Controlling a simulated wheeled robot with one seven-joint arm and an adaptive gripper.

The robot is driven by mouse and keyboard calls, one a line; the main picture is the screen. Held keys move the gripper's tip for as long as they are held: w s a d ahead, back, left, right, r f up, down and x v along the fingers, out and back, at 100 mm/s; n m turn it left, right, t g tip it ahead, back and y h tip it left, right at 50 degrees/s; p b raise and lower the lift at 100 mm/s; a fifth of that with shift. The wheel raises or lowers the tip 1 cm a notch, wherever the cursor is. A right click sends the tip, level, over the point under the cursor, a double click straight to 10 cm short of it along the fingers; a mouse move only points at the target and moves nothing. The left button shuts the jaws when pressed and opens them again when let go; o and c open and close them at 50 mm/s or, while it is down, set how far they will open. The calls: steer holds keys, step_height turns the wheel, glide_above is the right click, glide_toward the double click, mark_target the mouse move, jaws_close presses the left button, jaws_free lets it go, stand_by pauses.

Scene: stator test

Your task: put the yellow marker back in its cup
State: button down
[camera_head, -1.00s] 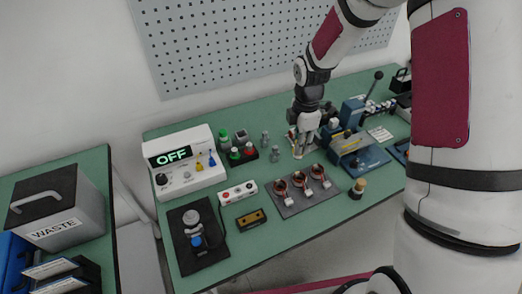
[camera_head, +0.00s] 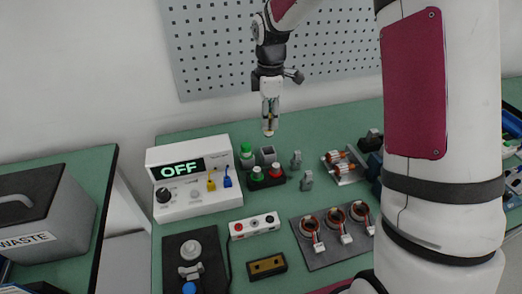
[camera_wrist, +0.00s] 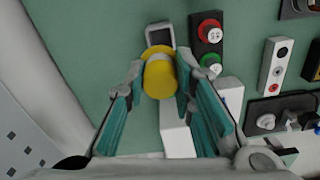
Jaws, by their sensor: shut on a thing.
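My gripper (camera_head: 269,131) is raised above the back of the green table. In the wrist view its teal fingers (camera_wrist: 160,90) are shut on the yellow marker (camera_wrist: 160,76), whose round yellow end shows between the tips. In the head view the marker is too small to make out clearly. A grey square, open-topped cup (camera_head: 268,155) stands on the table below my gripper. In the wrist view the cup (camera_wrist: 160,35) appears just beyond the marker, partly covered by it. The marker is apart from the table.
A green-topped item (camera_head: 246,153) stands left of the cup. A box with red and green buttons (camera_head: 266,177) is in front. The white tester reading OFF (camera_head: 192,178) stands left. Small grey posts (camera_head: 296,160) stand right. A pegboard (camera_head: 300,45) is behind.

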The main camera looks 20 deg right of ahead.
step_height(320, 180, down, 8)
steer(key=shift+f, duration=0.2)
steer(key=shift+f, duration=0.45)
steer(key=c, duration=1.4)
jaws_free()
steer(key=shift+o, duration=0.2)
steer(key=shift+r, duration=0.1)
